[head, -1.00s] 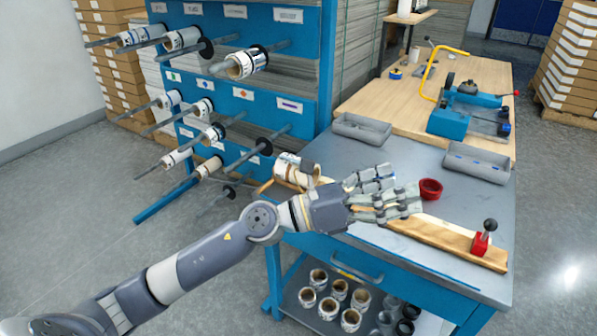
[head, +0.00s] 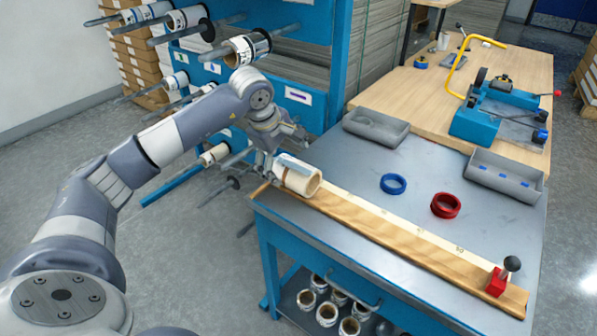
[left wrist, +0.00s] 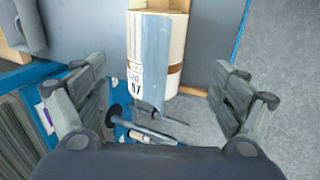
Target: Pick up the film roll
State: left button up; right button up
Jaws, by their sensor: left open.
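The film roll (head: 301,182) is a cream-white cylinder with a brown band and a bluish film layer. It lies on its side at the left end of the wooden rule on the metal-topped cart. My left gripper (head: 283,150) is open and empty, just behind and left of the roll's far end. In the left wrist view the roll (left wrist: 160,48) lies ahead, in line with the gap between the spread fingers, and no contact shows. The right gripper is not in view.
The wooden rule (head: 400,240) with a red stop (head: 497,282) runs along the cart's front edge. A blue ring (head: 393,184), a red ring (head: 445,205) and two grey trays lie behind it. The blue rack (head: 310,60) with rolls on rods stands close to my left arm.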

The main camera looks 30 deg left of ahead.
aim_at(293, 167)
pick_arm(q)
jog(key=shift+x, duration=1.15)
jog(key=shift+w+f, duration=0.2)
jog(key=shift+f, duration=0.1)
jog(key=x, duration=0.2)
jog(key=p+x, duration=0.1)
jog(key=x, duration=0.1)
jog(key=shift+w, duration=0.3)
jog(key=shift+w+f, duration=0.2)
jog(key=shift+f, duration=0.2)
jog(key=shift+s+r, duration=0.1)
jog(key=shift+c, duration=0.3)
jog(key=c, duration=1.3)
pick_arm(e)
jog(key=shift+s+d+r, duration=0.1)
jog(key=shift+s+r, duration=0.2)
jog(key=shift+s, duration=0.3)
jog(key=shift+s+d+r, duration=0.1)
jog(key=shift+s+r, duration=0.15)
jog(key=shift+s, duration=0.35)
